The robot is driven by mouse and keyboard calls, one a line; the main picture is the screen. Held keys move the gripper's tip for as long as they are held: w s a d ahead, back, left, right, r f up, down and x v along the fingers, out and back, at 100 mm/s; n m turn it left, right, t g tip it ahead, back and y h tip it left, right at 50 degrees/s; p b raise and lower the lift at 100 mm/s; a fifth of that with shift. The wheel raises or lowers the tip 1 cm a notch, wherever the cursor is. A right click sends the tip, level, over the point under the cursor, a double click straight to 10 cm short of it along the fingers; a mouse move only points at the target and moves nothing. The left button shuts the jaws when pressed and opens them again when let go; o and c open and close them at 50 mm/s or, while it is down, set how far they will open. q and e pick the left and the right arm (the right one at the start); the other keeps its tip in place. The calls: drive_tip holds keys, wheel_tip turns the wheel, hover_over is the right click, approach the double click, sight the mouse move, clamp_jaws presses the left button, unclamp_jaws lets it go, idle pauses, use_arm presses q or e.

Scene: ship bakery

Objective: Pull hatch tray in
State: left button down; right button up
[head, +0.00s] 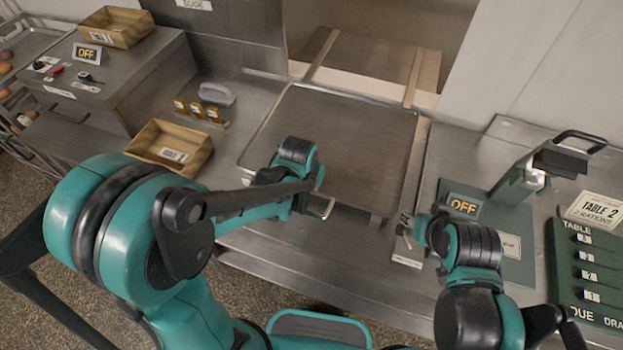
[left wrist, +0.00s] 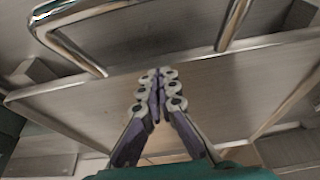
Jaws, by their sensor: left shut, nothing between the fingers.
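The hatch tray (head: 345,130) is a wide, flat, empty grey metal tray. It lies on the counter in front of the hatch opening, and its far edge is near the hatch sill. In the left wrist view, the tray (left wrist: 205,95) fills the middle, with a bent chrome bar handle (left wrist: 72,52) along its edge. My left gripper (left wrist: 157,78) is shut and empty, with its tips close to the tray edge between the handle's legs. In the head view my left arm hides part of the tray's near edge. My right gripper (head: 405,228) is right of the tray's near corner; its opening is unclear.
Two pale rails (head: 323,52) run back through the hatch.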

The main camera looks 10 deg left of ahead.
use_arm(q)
drive_tip(key=shift+s+a+r, duration=0.1)
drive_tip(key=shift+s+r, duration=0.2)
drive_tip(key=v, duration=1.1)
drive_tip(key=shift+w, duration=0.2)
use_arm(e)
drive_tip(key=shift+s, duration=0.25)
use_arm(q)
drive_tip(key=shift+r, duration=0.1)
